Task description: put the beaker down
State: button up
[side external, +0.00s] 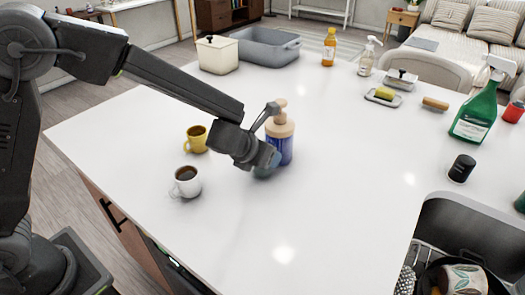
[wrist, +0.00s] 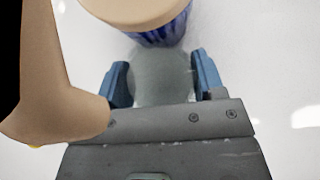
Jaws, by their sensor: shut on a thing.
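The beaker (wrist: 162,72) is a clear, greyish vessel between the two blue fingers of my gripper (wrist: 160,80) in the wrist view. My gripper is shut on it. In the side view my gripper (side external: 268,160) is low over the white counter, and the beaker (side external: 264,172) shows only as a small grey-green patch under the fingers. Most of it is hidden there. I cannot tell whether its base touches the counter.
A blue pump bottle (side external: 284,148) with a beige top stands just beyond my gripper, very close to the beaker. A yellow mug (side external: 197,139) and a white cup of dark drink (side external: 187,183) stand to the left. The counter in front (side external: 300,220) is clear up to the sink.

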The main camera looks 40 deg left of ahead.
jog(key=shift+f, duration=0.1)
jog(key=o, duration=1)
jog(key=shift+s+r, duration=0.1)
jog(key=shift+r, duration=0.2)
jog(key=v, duration=1.1)
jog(key=shift+s+r, duration=0.2)
jog(key=shift+s, duration=0.05)
